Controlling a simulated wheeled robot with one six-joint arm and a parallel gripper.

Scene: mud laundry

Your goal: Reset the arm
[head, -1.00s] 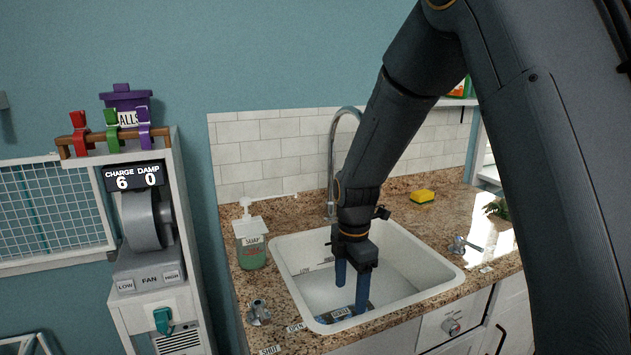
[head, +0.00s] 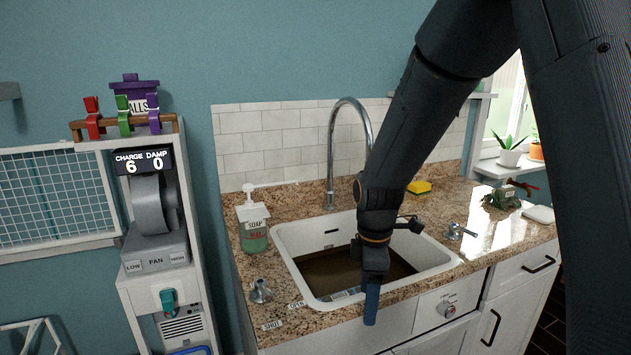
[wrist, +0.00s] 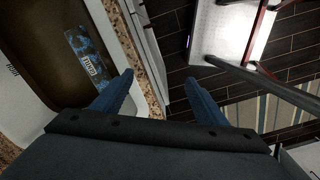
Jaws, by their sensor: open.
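My gripper (head: 371,303) hangs in front of the sink's near edge in the head view, fingers pointing down. In the wrist view its two blue fingers (wrist: 160,78) are spread apart with nothing between them. Below them are the counter edge, cabinet front and dark floor. The white sink (head: 450,264) holds brown water (head: 330,272). A blue patterned item with a label (wrist: 88,55) lies at the sink's near side; part of it shows in the head view (head: 345,294) beside my gripper.
A curved faucet (head: 332,150) stands behind the sink. A soap bottle (head: 253,235) is left of it, a yellow sponge (head: 419,187) behind right. A muddy-looking green clump (head: 502,201) lies on the right counter. A fan unit (head: 155,250) stands left. A white-topped table (wrist: 232,30) stands on the floor.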

